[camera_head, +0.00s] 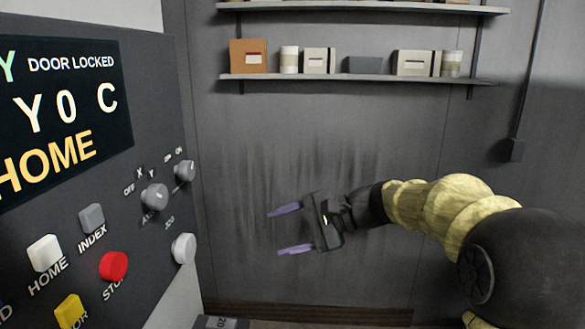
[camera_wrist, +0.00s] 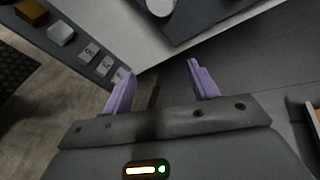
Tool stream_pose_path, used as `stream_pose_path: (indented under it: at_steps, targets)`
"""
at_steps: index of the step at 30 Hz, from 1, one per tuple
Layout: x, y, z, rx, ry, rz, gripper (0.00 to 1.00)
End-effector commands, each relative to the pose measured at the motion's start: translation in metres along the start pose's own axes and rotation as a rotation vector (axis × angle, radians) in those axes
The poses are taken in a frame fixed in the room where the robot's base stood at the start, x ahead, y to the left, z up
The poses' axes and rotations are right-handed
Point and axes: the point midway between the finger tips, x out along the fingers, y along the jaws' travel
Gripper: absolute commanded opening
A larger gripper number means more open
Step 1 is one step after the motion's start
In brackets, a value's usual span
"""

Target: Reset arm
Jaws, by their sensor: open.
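My gripper (camera_head: 285,230) is open and empty in the head view, right of the control panel (camera_head: 150,110) and in front of the grey wall. Its two purple fingers point left toward the panel and are apart from it. In the wrist view the open fingers (camera_wrist: 160,85) also show with nothing between them. My arm reaches in from the right, roughly level.
The panel has a red STOP button (camera_head: 114,266), a white HOME button (camera_head: 45,252), a yellow button (camera_head: 70,310) and grey knobs (camera_head: 154,196). Its display reads DOOR LOCKED and HOME. Shelves (camera_head: 350,78) with boxes and jars hang on the back wall.

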Motion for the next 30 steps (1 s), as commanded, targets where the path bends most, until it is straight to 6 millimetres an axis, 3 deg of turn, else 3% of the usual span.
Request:
stream_pose_path:
  at_steps: [1, 6, 12, 15, 21, 30]
  targets:
    - [0.004, 0.029, -0.003, -0.002, 0.055, 0.091, 0.59]
    - [-0.002, 0.127, -0.017, -0.065, 0.224, 0.392, 0.59]
    - [-0.035, 0.223, -0.018, -0.232, 0.351, 0.722, 0.59]
    - [-0.054, 0.261, -0.014, -0.350, 0.383, 0.866, 0.59]
    - [-0.082, 0.311, -0.002, -0.599, 0.385, 1.065, 0.59]
    - [-0.088, 0.322, 0.001, -0.683, 0.376, 1.109, 0.59]
